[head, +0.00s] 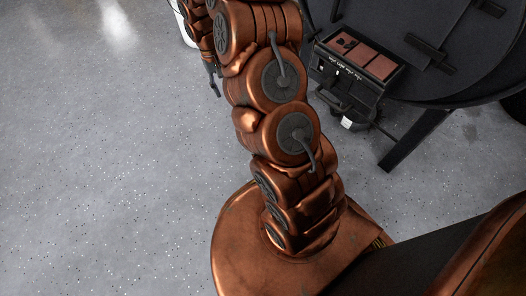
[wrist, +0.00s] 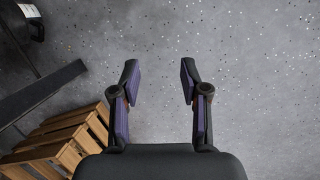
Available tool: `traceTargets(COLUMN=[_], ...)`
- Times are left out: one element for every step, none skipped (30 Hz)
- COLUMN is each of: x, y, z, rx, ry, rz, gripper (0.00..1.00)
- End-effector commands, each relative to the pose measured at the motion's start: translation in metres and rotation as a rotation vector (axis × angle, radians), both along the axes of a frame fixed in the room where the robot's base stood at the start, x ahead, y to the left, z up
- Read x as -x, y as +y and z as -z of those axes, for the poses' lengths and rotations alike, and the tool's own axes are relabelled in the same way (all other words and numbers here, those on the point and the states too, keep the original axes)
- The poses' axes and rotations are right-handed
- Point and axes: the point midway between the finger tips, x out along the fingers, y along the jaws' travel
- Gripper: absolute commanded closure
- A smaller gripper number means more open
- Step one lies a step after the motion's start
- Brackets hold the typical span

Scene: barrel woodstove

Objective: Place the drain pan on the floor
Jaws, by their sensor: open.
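My gripper (wrist: 159,75) shows in the wrist view with its two dark, purple-padded fingers spread apart. It is open and empty, with only bare speckled floor (wrist: 240,70) between and beyond the fingers. I cannot make out a drain pan in either view.
A black barrel woodstove (head: 455,75) on angled legs stands at the upper right, beside a black box with reddish-brown compartments (head: 357,62). A slatted wooden piece (wrist: 60,145) lies close left of my gripper. A white object (head: 186,25) is partly hidden. Floor at left is clear.

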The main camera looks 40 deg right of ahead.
Motion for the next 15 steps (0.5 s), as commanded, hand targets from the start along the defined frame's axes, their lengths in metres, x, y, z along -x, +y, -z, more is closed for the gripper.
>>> traceTargets(x=[0.007, 0.01, 0.016, 0.021, 0.026, 0.033, 0.038, 0.043, 0.051, 0.057, 0.064, 0.072, 0.078, 0.084, 0.094], y=[0.009, 0.015, 0.022, 0.027, 0.032, 0.038, 0.043, 0.047, 0.052, 0.056, 0.06, 0.065, 0.068, 0.072, 0.076], z=[-0.014, -0.021, -0.031, -0.038, -0.044, -0.053, -0.06, -0.066, -0.075, -0.081, -0.087, -0.094, -0.1, -0.106, -0.113], rx=[-0.012, -0.018, -0.027, -0.034, -0.038, -0.046, -0.052, -0.056, -0.062, -0.067, -0.069, -0.073, -0.076, -0.079, -0.083], ry=[-0.002, -0.004, -0.006, -0.005, -0.003, -0.002, -0.004, -0.003, -0.002, -0.002, 0.0, 0.002, 0.001, 0.001, 0.005], rz=[-0.019, -0.029, -0.042, -0.052, -0.064, -0.077, -0.086, -0.096, -0.108, -0.116, -0.126, -0.138, -0.146, -0.155, -0.165], gripper=[0.55, 0.55, 0.55, 0.55, 0.55, 0.55, 0.55, 0.55, 0.55, 0.55, 0.55, 0.55, 0.55, 0.55, 0.55])
